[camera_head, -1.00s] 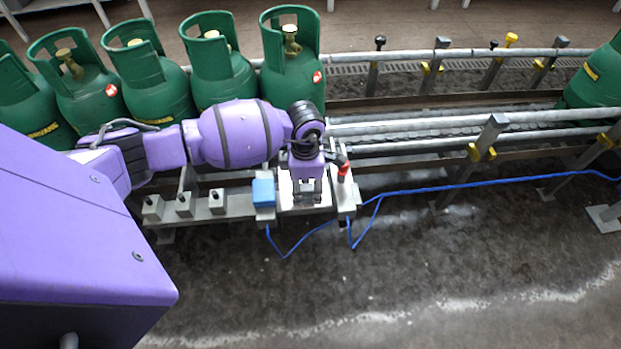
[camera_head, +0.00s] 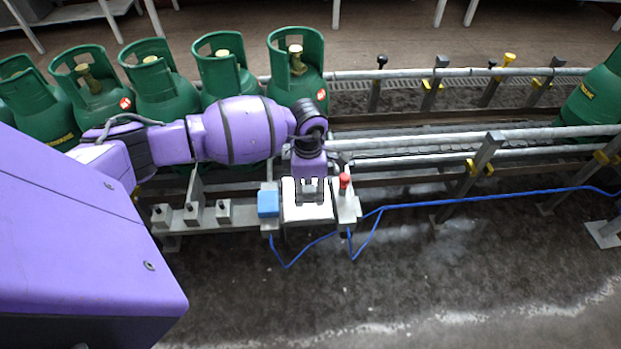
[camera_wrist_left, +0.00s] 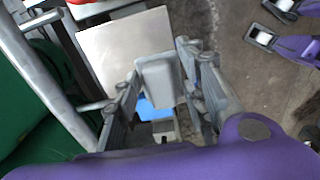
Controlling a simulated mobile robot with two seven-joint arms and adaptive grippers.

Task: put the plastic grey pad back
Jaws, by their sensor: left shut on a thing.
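My left gripper (camera_head: 309,187) is above the pale square plate (camera_head: 305,213) beside the conveyor, between a blue box and a red button. In the left wrist view its fingers (camera_wrist_left: 165,92) are shut on the small grey pad (camera_wrist_left: 158,72). The pale plate (camera_wrist_left: 118,42) lies behind and below the pad in that view. Whether the pad touches the plate cannot be told. In the head view the pad is hard to tell apart from the fingers.
The blue box (camera_head: 268,203) is left of the plate, and the red button (camera_head: 345,181) is right of it. Blue cables (camera_head: 450,201) run right. Several green gas cylinders (camera_head: 299,82) stand on the conveyor behind my arm. Metal rails (camera_head: 430,140) extend right. The front floor is clear.

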